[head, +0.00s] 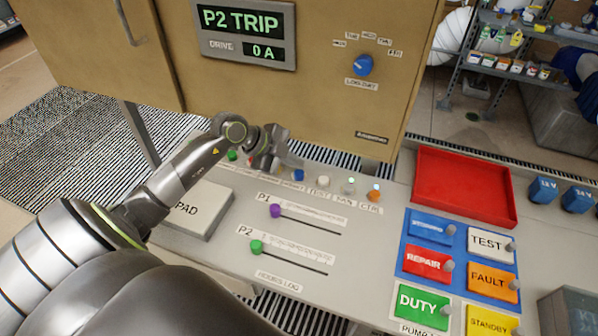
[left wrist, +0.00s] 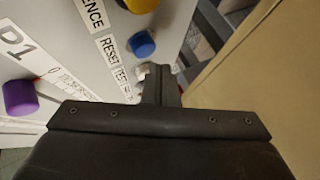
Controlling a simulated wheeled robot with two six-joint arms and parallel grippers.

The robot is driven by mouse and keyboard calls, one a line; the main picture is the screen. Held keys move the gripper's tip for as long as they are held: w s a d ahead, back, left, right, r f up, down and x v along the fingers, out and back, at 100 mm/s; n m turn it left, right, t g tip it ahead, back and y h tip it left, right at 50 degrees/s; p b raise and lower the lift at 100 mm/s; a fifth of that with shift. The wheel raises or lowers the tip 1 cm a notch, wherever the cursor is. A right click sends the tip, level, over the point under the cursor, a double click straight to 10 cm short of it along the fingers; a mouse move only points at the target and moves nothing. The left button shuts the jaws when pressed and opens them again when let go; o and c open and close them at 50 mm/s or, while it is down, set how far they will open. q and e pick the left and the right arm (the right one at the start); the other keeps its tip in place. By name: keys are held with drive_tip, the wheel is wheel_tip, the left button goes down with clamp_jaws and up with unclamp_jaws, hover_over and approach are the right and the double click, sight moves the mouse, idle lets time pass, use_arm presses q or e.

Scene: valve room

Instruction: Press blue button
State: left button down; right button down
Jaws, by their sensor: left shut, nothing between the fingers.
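The blue button (head: 299,174) stands in the row of small buttons along the back of the grey console, to the right of my left gripper (head: 286,162) in the head view. In the left wrist view the blue button (left wrist: 142,44) is beside a RESET label. My left gripper (left wrist: 160,78) is shut and empty; its fingertips appear up and to the right of a white button (left wrist: 140,72), with the blue button beyond them. I cannot tell whether the fingers touch anything. My right gripper is in neither view.
Green (head: 232,155), white (head: 323,181) and orange (head: 374,194) buttons share the row. Purple (head: 275,210) and green (head: 257,246) slider knobs are in front. A tan cabinet (head: 300,110) rises behind. A red tray (head: 465,185) and label plates lie right.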

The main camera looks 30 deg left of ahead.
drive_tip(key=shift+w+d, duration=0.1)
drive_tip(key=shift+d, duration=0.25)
use_arm(q)
drive_tip(key=shift+f, duration=0.2)
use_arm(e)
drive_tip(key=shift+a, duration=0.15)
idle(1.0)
use_arm(q)
drive_tip(key=shift+f, duration=0.25)
